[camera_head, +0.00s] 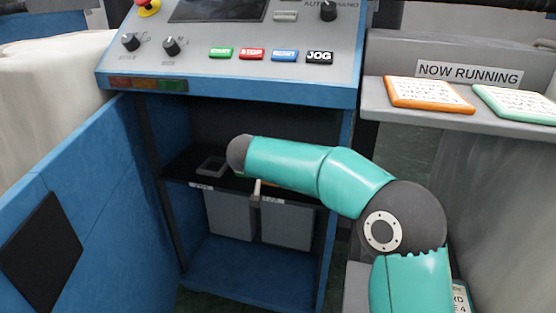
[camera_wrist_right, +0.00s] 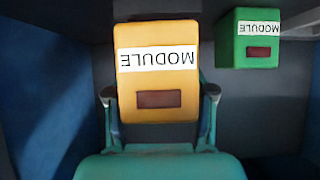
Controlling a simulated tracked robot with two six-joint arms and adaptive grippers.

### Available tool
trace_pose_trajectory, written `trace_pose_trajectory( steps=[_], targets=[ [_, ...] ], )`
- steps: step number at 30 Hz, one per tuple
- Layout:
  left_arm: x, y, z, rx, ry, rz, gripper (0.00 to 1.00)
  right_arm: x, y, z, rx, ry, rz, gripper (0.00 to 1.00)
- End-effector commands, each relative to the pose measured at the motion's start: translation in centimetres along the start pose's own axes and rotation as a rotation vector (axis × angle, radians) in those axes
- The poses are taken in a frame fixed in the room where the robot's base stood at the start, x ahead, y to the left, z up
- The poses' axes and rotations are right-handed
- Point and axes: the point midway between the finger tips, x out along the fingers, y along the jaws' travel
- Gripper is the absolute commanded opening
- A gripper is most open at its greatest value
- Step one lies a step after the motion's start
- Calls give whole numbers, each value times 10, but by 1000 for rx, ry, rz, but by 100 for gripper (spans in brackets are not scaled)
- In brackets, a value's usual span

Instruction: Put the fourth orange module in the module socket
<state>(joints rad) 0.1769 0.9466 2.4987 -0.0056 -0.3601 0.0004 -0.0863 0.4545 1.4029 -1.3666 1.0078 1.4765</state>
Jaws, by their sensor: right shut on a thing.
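The orange module (camera_wrist_right: 157,110) fills the middle of the right wrist view, its MODULE label upside down, with a dark red rectangle on its face. My right gripper (camera_wrist_right: 159,94) is shut on it, one finger at each side. In the head view my right arm reaches into the open cabinet and hides most of the gripper and the module. A grey square frame (camera_head: 211,166), which looks like the module socket, lies on the dark shelf left of the arm's end. I cannot tell the module's height above the shelf. My left gripper is not in view.
A green module (camera_wrist_right: 248,38) stands at the upper right of the wrist view, apart from the orange one. Two grey bins (camera_head: 230,217) sit under the shelf. The blue cabinet door (camera_head: 100,180) stands open at left; the control panel (camera_head: 240,45) overhangs the opening.

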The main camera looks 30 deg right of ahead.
Motion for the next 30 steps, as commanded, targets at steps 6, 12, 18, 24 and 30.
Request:
trace_pose_trajectory(
  steps=[6,12,18,24,30],
  targets=[
    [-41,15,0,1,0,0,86,27,0,-28,0,0,2,14],
    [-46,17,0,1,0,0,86,37,0,-30,1,2,0,14],
    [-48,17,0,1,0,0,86,54,0,-20,-2,-2,0,14],
    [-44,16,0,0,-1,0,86,65,0,-4,0,2,0,14],
    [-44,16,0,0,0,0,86,65,0,-4,0,1,0,55]
  ],
)
